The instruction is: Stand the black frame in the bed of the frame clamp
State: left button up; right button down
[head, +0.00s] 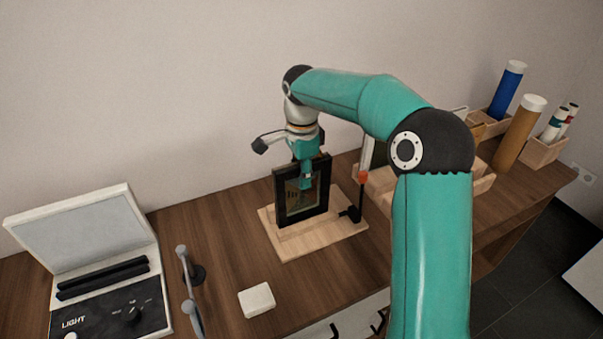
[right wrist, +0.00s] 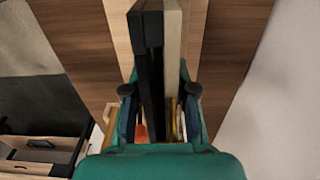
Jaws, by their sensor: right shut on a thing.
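The black frame (head: 280,199) is upright over the pale wooden base of the frame clamp (head: 330,243), behind a low wooden strip. I cannot tell if its lower edge rests in the bed. My right gripper (head: 306,181) is shut on the frame's upper part from above. In the right wrist view the frame (right wrist: 150,65) shows edge-on, dark on one side and pale on the other, between the fingers of the gripper (right wrist: 160,118). The clamp's black lever with a red tip (head: 362,178) stands at the right of the base. My left gripper is not in view.
A light box (head: 85,230) with a raised lid stands at the left. A grey handled stand (head: 190,285) and a white block (head: 257,300) lie in front. Wooden trays (head: 480,183) and a box with bottles (head: 545,150) fill the right. Bare table lies left of the clamp.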

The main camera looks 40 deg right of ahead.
dwell(0.3)
jog(key=c, duration=0.8)
grip_release()
jog(key=shift+c, duration=0.2)
jog(key=shift+f, duration=0.1)
notch_tip(320, 180, up, 9)
jog(key=p, duration=0.8)
dwell(0.4)
